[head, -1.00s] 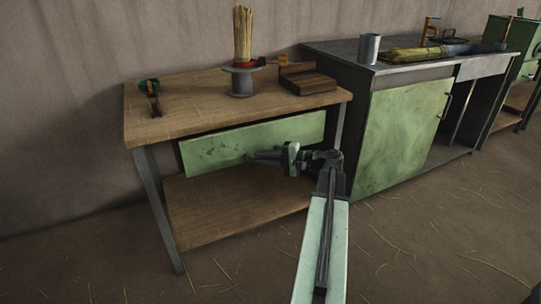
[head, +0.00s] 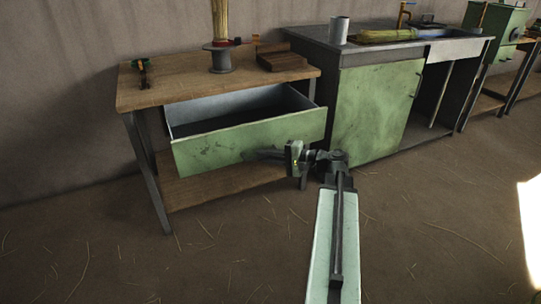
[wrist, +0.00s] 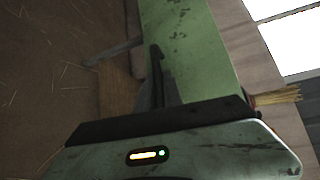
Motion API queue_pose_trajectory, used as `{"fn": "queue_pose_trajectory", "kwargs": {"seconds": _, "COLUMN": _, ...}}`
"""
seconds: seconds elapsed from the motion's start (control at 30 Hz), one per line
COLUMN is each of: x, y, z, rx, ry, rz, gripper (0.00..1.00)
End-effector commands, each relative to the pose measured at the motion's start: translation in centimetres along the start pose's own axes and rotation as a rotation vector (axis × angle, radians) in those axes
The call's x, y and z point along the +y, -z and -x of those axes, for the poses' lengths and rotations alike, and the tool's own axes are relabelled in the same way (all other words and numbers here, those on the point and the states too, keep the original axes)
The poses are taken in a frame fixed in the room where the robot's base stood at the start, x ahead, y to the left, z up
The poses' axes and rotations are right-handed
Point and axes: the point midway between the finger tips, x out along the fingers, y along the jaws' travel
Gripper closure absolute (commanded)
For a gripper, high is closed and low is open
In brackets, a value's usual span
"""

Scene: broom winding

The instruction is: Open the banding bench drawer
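The banding bench (head: 145,95) stands against the wall in the head view. Its drawer (head: 215,143) is pulled well out, with the grey empty-looking inside showing behind the green front. My gripper (head: 252,155) is at the lower right part of the drawer front, its fingers close together against it. In the wrist view the fingers (wrist: 157,60) reach to the green drawer front (wrist: 190,40). They appear closed on the drawer's handle, which the fingers mostly hide.
A green-doored sink cabinet (head: 375,105) stands close on the right. The straw-strewn floor in front is clear.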

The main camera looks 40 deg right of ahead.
Motion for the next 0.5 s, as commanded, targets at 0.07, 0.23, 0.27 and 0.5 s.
{"fn": "queue_pose_trajectory", "kwargs": {"seconds": 0.07, "x": 0.02, "y": -0.60, "z": -0.43, "rx": -0.016, "ry": -0.002, "rz": -0.001, "gripper": 1.00}}
{"fn": "queue_pose_trajectory", "kwargs": {"seconds": 0.23, "x": 0.03, "y": -0.82, "z": -0.60, "rx": -0.022, "ry": -0.003, "rz": 0.000, "gripper": 1.00}}
{"fn": "queue_pose_trajectory", "kwargs": {"seconds": 0.27, "x": 0.04, "y": -0.83, "z": -0.61, "rx": -0.022, "ry": -0.003, "rz": 0.000, "gripper": 1.00}}
{"fn": "queue_pose_trajectory", "kwargs": {"seconds": 0.5, "x": 0.05, "y": -0.85, "z": -0.60, "rx": -0.023, "ry": -0.003, "rz": 0.000, "gripper": 0.68}}
